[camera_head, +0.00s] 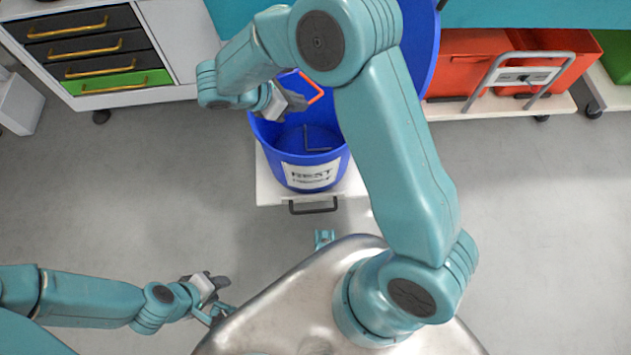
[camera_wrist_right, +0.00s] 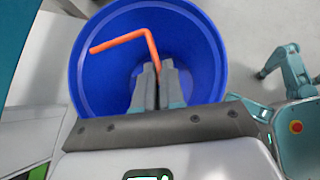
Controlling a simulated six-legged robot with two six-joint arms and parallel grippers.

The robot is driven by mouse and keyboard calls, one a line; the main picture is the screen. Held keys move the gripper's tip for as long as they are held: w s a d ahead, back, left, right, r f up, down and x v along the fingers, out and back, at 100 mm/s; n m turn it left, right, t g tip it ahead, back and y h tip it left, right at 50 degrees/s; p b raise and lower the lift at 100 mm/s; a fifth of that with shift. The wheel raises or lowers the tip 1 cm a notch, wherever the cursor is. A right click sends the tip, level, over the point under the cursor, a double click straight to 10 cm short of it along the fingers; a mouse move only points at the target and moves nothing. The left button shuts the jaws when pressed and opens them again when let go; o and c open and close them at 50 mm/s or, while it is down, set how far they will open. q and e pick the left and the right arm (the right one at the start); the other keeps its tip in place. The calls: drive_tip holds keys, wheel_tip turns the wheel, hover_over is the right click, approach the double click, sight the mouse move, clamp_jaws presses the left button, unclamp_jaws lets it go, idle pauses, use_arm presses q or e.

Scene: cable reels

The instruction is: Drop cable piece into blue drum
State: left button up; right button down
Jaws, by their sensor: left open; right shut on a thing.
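The blue drum (camera_head: 290,160) stands on a low white platform, with a white label on its front. A dark bent piece lies inside it. My right gripper (camera_head: 298,100) is over the drum's opening and shut on an orange bent cable piece (camera_head: 316,90). In the right wrist view the cable piece (camera_wrist_right: 140,38) sticks out beyond the fingers (camera_wrist_right: 156,85), with the drum's inside (camera_wrist_right: 195,50) behind it. The cable piece is above the drum floor. My left gripper (camera_head: 222,284) is open and empty, low at the left, far from the drum.
A white cabinet (camera_head: 150,35) with dark drawers and one green drawer stands at the upper left. Red bins (camera_head: 470,60) sit on a white wheeled base at the upper right. A large blue round surface rises behind the drum. Grey floor lies clear on both sides.

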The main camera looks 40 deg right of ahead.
wheel_tip(320, 180, down, 6)
drive_tip(key=b, duration=0.4)
drive_tip(key=shift+r, duration=0.25)
drive_tip(key=c, duration=1.2)
unclamp_jaws()
drive_tip(key=shift+o, duration=0.2)
drive_tip(key=p+v, duration=0.5)
drive_tip(key=v, duration=1.1)
drive_tip(key=shift+r, duration=0.15)
drive_tip(key=shift+a, duration=0.1)
